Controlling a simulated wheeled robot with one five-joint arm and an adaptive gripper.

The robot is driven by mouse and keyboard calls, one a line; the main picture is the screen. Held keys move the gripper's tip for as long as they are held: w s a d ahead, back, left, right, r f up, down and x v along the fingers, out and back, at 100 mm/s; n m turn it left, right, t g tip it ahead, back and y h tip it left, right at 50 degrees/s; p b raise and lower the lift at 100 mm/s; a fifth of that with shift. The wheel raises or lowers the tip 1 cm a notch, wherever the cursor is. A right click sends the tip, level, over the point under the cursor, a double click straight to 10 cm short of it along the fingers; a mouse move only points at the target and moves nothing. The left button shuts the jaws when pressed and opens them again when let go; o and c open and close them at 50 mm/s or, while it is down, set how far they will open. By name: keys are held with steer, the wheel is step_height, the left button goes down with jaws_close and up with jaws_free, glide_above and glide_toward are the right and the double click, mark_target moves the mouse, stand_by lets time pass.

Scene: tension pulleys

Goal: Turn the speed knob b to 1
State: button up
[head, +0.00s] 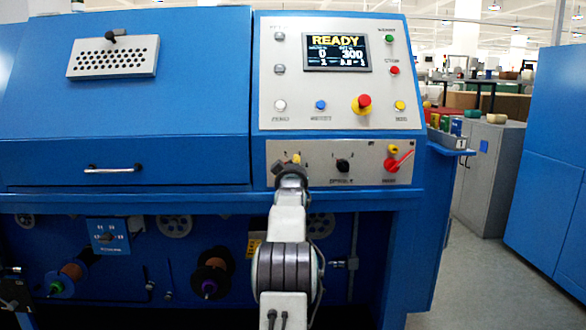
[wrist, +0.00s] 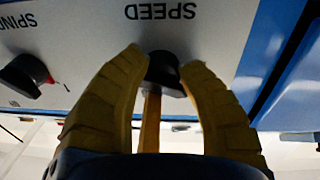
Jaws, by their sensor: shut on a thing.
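The speed knob (wrist: 163,66) is black and sits under the upside-down word SPEED in the wrist view. In the head view my gripper (head: 286,164) is at the left end of the lower grey panel (head: 318,152). It and my arm cover the speed knob there.
A black spindle knob (head: 343,165) is right of my gripper, and also shows in the wrist view (wrist: 26,76). A red switch (head: 396,162) is farther right. Above are the READY display (head: 337,53) and a red-yellow stop button (head: 362,104). A blue ledge runs below the panel.

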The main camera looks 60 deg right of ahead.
steer(key=shift+w+a+r+n, duration=0.15)
steer(key=shift+r+n, duration=0.3)
steer(key=shift+n, duration=0.25)
steer(key=o, duration=0.9)
steer(key=shift+f, duration=0.1)
steer(key=o, duration=0.3)
steer(key=shift+w+f, duration=0.1)
steer(key=shift+f, duration=0.15)
steer(key=v, duration=1.2)
